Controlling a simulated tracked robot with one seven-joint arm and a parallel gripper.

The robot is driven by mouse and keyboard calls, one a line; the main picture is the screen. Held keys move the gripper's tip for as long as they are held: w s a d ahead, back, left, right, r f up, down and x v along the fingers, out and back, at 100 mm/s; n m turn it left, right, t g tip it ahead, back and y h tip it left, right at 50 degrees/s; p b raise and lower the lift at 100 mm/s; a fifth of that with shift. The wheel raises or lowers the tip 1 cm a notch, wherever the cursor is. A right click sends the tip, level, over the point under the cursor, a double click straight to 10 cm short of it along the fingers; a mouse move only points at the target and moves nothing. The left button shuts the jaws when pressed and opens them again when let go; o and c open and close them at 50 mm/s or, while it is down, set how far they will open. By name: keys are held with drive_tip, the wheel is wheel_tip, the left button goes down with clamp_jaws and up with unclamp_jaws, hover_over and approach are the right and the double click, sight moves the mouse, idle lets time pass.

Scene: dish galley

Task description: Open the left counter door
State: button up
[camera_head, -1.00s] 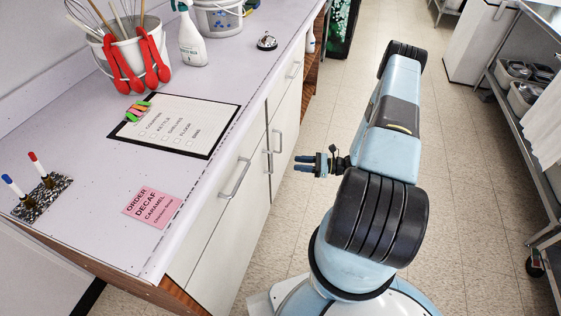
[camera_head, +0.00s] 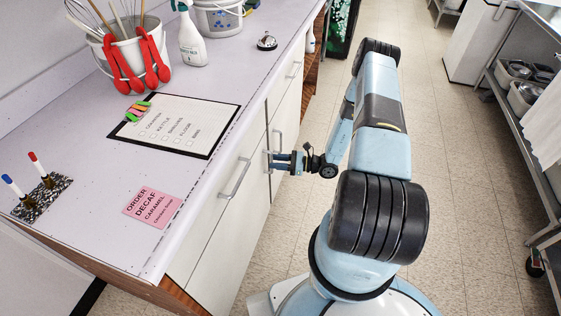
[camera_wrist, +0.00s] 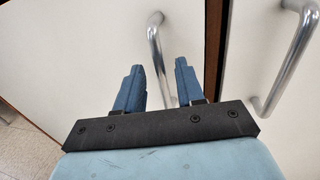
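The counter has white door fronts with vertical metal bar handles. The left counter door (camera_wrist: 85,55) fills the left of the wrist view and is closed. Its handle (camera_wrist: 155,45) is upright, left of the dark seam. My gripper (camera_head: 268,161) is at the counter front in the head view, over this handle. In the wrist view, the two blue fingers of my gripper (camera_wrist: 160,80) are apart, with the handle's bar running between them. Neither finger is clearly pressed on the bar. The bar's lower end is partly hidden behind the gripper.
The adjoining door's handle (camera_wrist: 285,60) is right of the seam, close to my right finger. A drawer handle (camera_head: 235,177) sticks out on the near front. The aisle floor (camera_head: 455,200) is clear, with a metal rack (camera_head: 540,120) at the right.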

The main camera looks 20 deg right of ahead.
clamp_jaws()
idle(0.4)
